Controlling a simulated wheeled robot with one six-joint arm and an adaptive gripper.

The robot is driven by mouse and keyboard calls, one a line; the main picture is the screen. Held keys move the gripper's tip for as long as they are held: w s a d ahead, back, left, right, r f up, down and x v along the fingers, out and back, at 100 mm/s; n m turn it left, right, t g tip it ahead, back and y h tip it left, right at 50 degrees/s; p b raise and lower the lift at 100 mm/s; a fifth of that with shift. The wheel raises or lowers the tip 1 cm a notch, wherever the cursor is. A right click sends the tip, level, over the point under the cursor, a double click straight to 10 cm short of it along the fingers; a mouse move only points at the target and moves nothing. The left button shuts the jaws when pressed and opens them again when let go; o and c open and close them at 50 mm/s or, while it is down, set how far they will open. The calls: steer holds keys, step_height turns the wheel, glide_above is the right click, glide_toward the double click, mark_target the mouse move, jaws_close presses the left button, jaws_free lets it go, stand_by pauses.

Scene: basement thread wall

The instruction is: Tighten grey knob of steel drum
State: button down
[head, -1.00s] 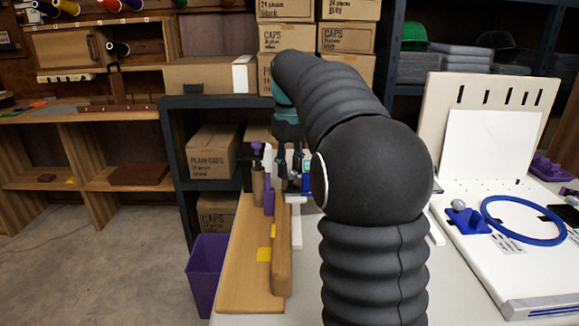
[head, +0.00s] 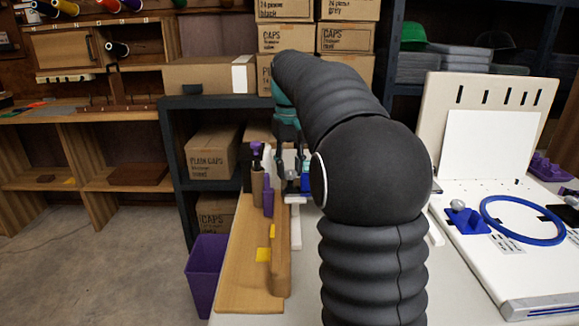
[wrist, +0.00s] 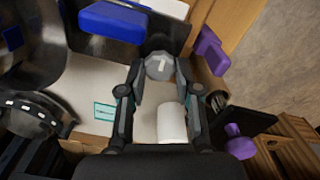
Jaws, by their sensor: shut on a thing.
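The grey knob (wrist: 158,66) shows in the wrist view as a small faceted disc with a pale mark on its face. My gripper (wrist: 160,82) has its fingers on either side of the knob, shut on it. Shiny curved steel (wrist: 28,45), seemingly the steel drum, fills the left of the wrist view; its join to the knob is not clear. In the head view my gripper (head: 291,170) is at the far end of the bench, partly behind my arm.
A blue block (wrist: 115,22) is close beyond the knob. A white cylinder (wrist: 172,123) lies beneath my gripper, and purple parts (wrist: 210,50) are to the right. A wooden board (head: 250,270) runs along the bench's left edge, above a purple bin (head: 206,270).

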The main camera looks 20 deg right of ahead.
mark_target(290, 171)
steer(key=c, duration=1.1)
jaws_free()
steer(key=shift+r, duration=0.1)
step_height(290, 171, up, 12)
steer(key=shift+f, duration=0.1)
